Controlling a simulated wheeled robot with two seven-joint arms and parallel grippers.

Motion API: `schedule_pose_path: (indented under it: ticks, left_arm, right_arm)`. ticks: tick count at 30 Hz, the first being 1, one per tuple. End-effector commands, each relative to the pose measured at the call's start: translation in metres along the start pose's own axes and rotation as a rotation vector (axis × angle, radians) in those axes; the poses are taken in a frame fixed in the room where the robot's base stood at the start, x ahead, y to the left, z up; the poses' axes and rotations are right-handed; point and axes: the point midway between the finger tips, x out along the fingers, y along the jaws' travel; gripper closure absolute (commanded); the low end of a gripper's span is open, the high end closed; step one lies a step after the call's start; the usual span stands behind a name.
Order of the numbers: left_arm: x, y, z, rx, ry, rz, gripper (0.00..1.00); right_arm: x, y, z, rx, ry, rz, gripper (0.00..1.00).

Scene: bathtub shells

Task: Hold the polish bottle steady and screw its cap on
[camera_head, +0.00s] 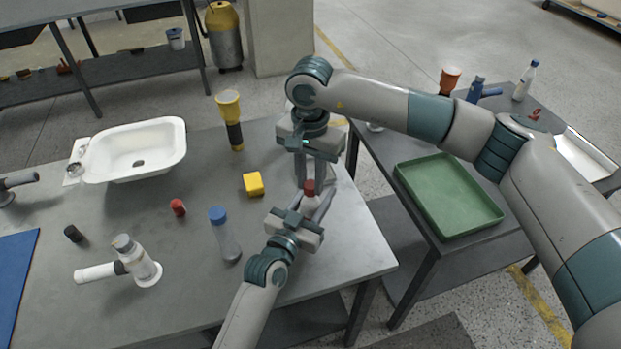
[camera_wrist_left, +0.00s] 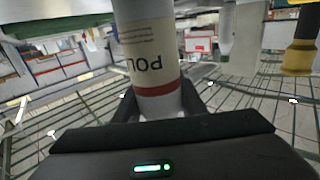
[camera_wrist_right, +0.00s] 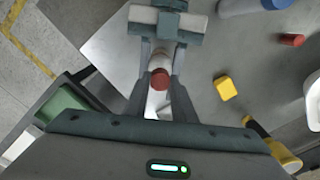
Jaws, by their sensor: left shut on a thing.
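The polish bottle (camera_head: 310,202) is white and stands near the right part of the grey table, with a red cap (camera_head: 308,186) at its top. My left gripper (camera_head: 311,208) is shut on the bottle. The left wrist view shows the label upside down with a red band on the bottle (camera_wrist_left: 150,55); the cap is hidden there. My right gripper (camera_head: 314,178) points down from above. In the right wrist view its fingers are apart, with gaps beside the red cap (camera_wrist_right: 160,79). How tightly the cap is seated cannot be told.
A yellow block (camera_head: 253,184), a blue-capped bottle (camera_head: 226,240), a small red cylinder (camera_head: 177,207) and a yellow-and-black torch-like thing (camera_head: 231,120) stand or lie nearby. A white basin (camera_head: 135,150) is at the left. A green tray (camera_head: 450,195) rests on the right-hand table.

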Motion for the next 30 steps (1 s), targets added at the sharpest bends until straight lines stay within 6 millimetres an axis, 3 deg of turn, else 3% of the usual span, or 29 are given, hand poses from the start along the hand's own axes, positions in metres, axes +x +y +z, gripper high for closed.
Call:
schedule_pose_path:
  ticks: [8, 30]
  left_arm:
    - [-0.0001, -0.0004, 0.0006, 0.0, -0.001, 0.0, 1.0]
    - [-0.0001, -0.0005, 0.0007, 0.0, -0.001, -0.001, 1.0]
  right_arm:
    - [0.0001, 0.0002, 0.0, 0.093, 0.0, 0.001, 1.0]
    - [0.001, 0.0001, 0.0004, 1.21, 0.0, 0.002, 1.0]
